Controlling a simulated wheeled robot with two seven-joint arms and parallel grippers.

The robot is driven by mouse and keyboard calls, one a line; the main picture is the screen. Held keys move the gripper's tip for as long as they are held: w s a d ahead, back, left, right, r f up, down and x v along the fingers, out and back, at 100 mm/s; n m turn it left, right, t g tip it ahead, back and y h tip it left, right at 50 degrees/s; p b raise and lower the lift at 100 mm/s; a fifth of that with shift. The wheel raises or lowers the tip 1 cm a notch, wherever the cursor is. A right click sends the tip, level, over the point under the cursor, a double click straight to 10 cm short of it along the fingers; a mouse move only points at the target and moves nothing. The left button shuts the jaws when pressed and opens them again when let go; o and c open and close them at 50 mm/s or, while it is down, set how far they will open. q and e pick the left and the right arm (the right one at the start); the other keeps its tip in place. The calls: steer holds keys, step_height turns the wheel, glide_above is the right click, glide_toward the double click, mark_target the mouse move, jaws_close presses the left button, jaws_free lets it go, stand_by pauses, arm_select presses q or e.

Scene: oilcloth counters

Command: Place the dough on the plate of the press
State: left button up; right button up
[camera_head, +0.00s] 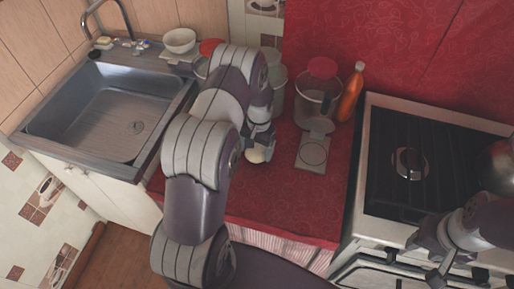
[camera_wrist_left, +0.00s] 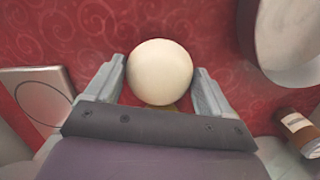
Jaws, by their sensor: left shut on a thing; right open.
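The dough is a smooth pale ball (camera_wrist_left: 160,73) between the fingers of my left gripper in the left wrist view. My left gripper (camera_head: 259,143) is shut on it above the red counter, left of the press; the dough (camera_head: 257,155) shows just below the fingers in the head view. The press (camera_head: 312,152) has a grey flat base with a round plate outlined on it, and the plate is bare. Part of the press also shows at the left edge of the left wrist view (camera_wrist_left: 58,82). My right gripper (camera_head: 441,264) is open and empty by the stove front.
A glass jar with a red lid (camera_head: 322,68) and an orange bottle (camera_head: 351,92) stand behind the press. The stove (camera_head: 385,195) is at right, the sink (camera_head: 110,115) at left. White bowl (camera_head: 179,40) sits by the sink. Counter in front of the press is clear.

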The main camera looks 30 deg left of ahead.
arm_select(q)
steer(key=shift+f, duration=0.5)
